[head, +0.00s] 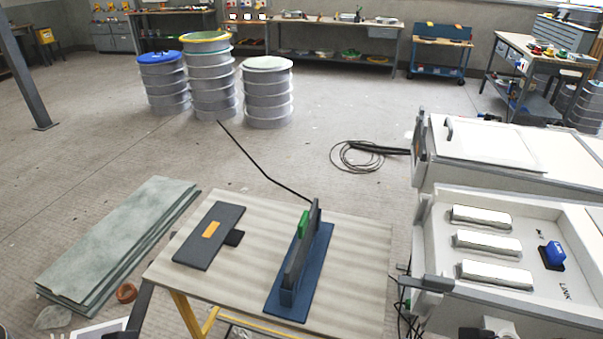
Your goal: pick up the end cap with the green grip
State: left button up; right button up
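The end cap with the green grip is a dark, thin plate (314,218) standing upright, edge-on to me, in a blue stand (316,268) on the right part of the small table. Its green grip (303,225) sticks out on the left face. A second dark plate (195,247) with an orange patch (211,229) lies flat on the table's left part, with a dark block (234,238) at its right edge. I can make out neither of my grippers in the head view.
The wooden table top (365,245) is bare between and around the plates. A white mould unit (440,225) stands close on the right. Grey-green sheets (120,245) lie on the floor at left. A cable (262,172) runs to the table's far side.

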aim_at(307, 226)
jog(key=i+l+u, duration=0.1)
jog(key=u, duration=0.3)
jog(key=i+l+u, duration=0.1)
jog(key=u, duration=0.25)
jog(key=i+l+u, duration=0.1)
jog(key=u, duration=0.3)
jog(key=l+u, duration=0.2)
jog(key=u, duration=0.15)
